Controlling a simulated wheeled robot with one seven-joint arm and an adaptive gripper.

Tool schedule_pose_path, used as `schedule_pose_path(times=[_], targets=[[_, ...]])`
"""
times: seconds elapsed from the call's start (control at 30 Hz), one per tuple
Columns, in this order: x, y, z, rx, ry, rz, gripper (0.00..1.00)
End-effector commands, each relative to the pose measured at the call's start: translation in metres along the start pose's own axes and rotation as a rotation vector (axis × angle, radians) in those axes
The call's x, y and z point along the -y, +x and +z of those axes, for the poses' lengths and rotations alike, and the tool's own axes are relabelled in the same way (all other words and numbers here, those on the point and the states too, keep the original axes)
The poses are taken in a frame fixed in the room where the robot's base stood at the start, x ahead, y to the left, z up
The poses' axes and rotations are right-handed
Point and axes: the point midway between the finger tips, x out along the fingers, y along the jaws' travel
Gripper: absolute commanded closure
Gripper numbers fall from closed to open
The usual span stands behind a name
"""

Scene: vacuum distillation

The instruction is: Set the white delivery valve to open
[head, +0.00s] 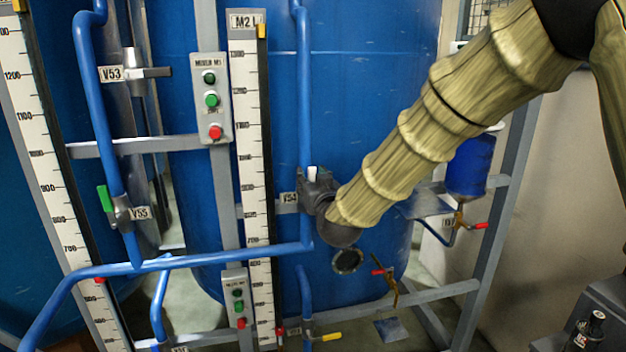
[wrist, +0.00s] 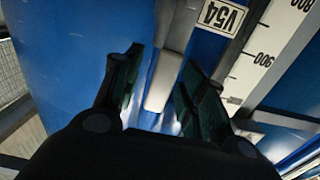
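The white valve handle (head: 312,173) at the tag V54 (head: 288,198) sits on a vertical blue pipe in front of the big blue tank. It points up, roughly along the pipe. My gripper (head: 316,190) is at this valve and hides most of its body. In the wrist view the white handle (wrist: 162,82) shows between the two dark fingers of my gripper (wrist: 158,80), with a gap on each side. The fingers are open. I cannot tell how deep the handle lies between them. The V54 tag (wrist: 222,17) is at the top right there.
A level scale (head: 250,140) stands just left of the valve. A green-handled valve (head: 105,198), a grey-handled valve (head: 155,72) and a button box (head: 211,98) are farther left. A red-handled valve (head: 480,226) and grey frame posts (head: 503,190) stand right.

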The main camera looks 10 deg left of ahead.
Motion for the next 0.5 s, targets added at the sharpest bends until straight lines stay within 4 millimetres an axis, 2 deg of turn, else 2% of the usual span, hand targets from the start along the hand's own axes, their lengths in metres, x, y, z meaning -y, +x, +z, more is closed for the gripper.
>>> schedule_pose_path(times=[0.27,0.37,0.5], targets=[[0.0,-0.005,-0.001,-0.001,0.0,-0.001,0.59],[0.0,-0.015,-0.002,-0.002,0.0,0.0,0.59],[0.0,-0.038,-0.001,-0.001,0.0,0.0,0.59]])
